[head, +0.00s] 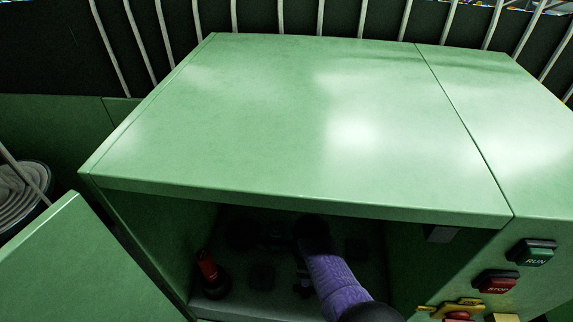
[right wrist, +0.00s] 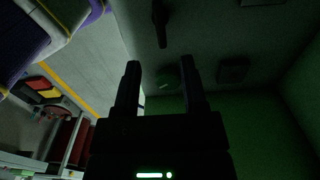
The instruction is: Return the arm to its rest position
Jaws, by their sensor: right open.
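My right arm (head: 335,280), with a purple sleeve, reaches into the open front of a green cabinet (head: 290,115). Its gripper is lost in the dark of the interior in the head view. Dark fittings on the cabinet's inner surface show beyond the fingers, including a square one (right wrist: 232,70) and a longer handle-like one (right wrist: 160,22). My left gripper is not in view.
The cabinet's door (head: 45,262) stands open at left. A red-handled thing (head: 207,268) is inside at left. RUN (head: 532,252) and STOP (head: 495,283) buttons are on the right face. The cabinet top is bare. Pale bars (head: 320,15) stand behind.

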